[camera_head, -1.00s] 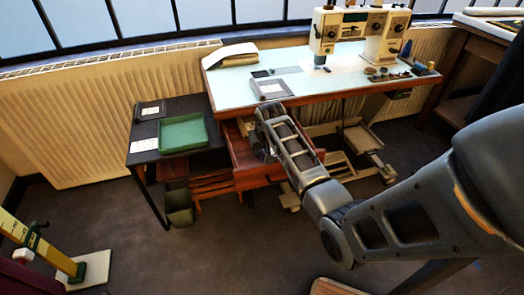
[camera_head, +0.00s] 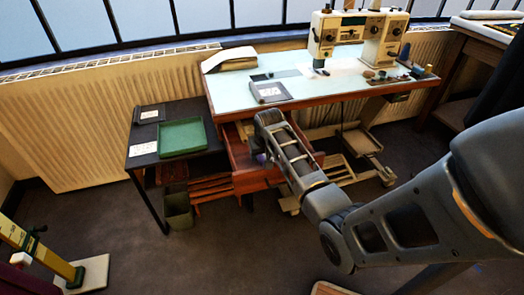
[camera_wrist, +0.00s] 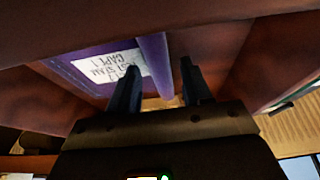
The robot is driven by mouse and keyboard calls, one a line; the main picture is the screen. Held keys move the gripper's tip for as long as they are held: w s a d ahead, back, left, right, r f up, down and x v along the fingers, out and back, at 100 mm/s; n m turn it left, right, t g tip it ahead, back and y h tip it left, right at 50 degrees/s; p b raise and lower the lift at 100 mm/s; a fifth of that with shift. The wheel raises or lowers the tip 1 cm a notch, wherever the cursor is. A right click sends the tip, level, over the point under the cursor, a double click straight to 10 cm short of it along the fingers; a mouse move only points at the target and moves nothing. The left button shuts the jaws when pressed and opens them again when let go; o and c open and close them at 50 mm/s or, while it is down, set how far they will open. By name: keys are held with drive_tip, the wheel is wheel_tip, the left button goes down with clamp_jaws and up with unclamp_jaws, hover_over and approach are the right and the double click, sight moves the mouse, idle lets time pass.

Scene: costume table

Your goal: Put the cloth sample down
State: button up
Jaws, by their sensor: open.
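My gripper (camera_wrist: 160,75) is open, with its two dark fingers apart in the wrist view. A flat purple piece (camera_wrist: 100,68), which looks like the cloth sample, has a white printed label and a raised purple strip along one edge. The strip lies in line with the gap between my fingertips; I cannot tell whether they touch it. The piece is inside a red-brown drawer (camera_wrist: 225,50) whose walls surround the gripper. In the head view my gripper reaches into the open drawer (camera_head: 240,152) under the table, and the arm hides most of the inside.
The pale-topped table (camera_head: 235,95) above the drawer holds a sewing machine (camera_head: 385,40) and a grey framed card (camera_head: 270,92). A low dark side table (camera_head: 142,135) on the left carries a green tray (camera_head: 182,137), which looks empty. A bin (camera_head: 178,210) stands below.

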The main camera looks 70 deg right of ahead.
drive_tip(key=p+v, duration=0.1)
drive_tip(key=v, duration=1.1)
idle(0.9)
